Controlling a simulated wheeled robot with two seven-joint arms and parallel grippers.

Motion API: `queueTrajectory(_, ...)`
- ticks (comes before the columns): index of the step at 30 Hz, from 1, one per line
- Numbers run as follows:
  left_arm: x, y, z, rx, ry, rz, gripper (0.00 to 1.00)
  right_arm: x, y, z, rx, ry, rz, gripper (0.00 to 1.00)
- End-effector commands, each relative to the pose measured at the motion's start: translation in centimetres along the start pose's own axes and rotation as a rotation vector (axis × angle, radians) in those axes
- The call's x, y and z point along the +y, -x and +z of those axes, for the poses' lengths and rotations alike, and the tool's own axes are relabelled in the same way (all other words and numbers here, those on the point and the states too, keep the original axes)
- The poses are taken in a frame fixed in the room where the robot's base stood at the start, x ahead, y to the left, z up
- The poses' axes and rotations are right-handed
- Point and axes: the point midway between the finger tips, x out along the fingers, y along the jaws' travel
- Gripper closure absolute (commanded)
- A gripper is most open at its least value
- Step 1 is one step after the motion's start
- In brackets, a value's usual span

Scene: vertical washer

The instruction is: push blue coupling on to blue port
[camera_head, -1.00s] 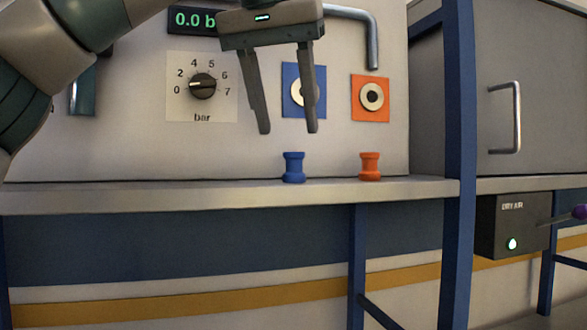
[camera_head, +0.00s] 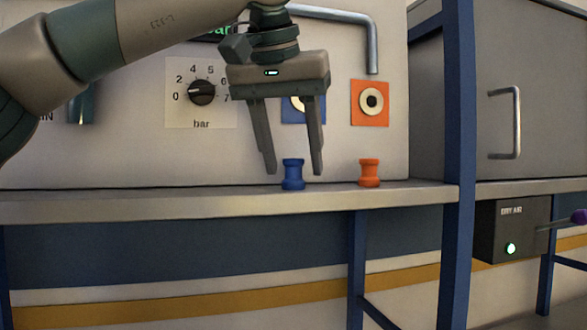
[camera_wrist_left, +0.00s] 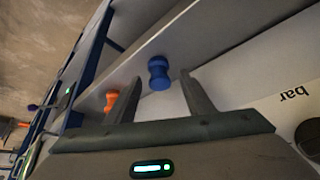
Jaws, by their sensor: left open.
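The blue coupling (camera_head: 293,174) stands upright on the shelf. My left gripper (camera_head: 294,172) is open, fingers pointing down, with the coupling showing between its fingertips. In the left wrist view the blue coupling (camera_wrist_left: 159,73) also shows between the open fingers (camera_wrist_left: 155,75), apparently beyond their tips and touching neither. The blue port (camera_head: 296,108) is a pale ring on a blue square plate on the panel, partly hidden behind the gripper. My right gripper is not in view.
An orange coupling (camera_head: 369,172) stands on the shelf (camera_head: 230,203) to the right, below an orange port (camera_head: 370,101). A dial (camera_head: 201,92) is on the panel at left. A blue post (camera_head: 459,150) rises in front at right. A dry air box (camera_head: 512,230) hangs below.

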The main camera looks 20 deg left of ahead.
Motion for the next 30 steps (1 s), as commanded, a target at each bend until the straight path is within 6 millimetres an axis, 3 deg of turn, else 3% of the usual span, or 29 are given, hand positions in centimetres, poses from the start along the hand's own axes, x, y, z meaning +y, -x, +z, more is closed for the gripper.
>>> queueTrajectory(6,-0.04,-1.32,-0.02,0.000,0.001,0.002,0.52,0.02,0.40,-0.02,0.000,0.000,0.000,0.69)
queueTrajectory(19,-0.03,-1.34,-0.01,0.000,0.001,0.001,0.52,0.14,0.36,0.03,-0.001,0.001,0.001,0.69)
queueTrajectory(24,-0.03,-1.33,-0.01,0.000,0.001,0.001,0.93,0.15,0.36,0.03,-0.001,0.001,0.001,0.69)
queueTrajectory(30,-0.02,-1.32,-0.01,0.000,0.001,0.001,0.93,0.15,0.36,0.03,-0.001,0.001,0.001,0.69)
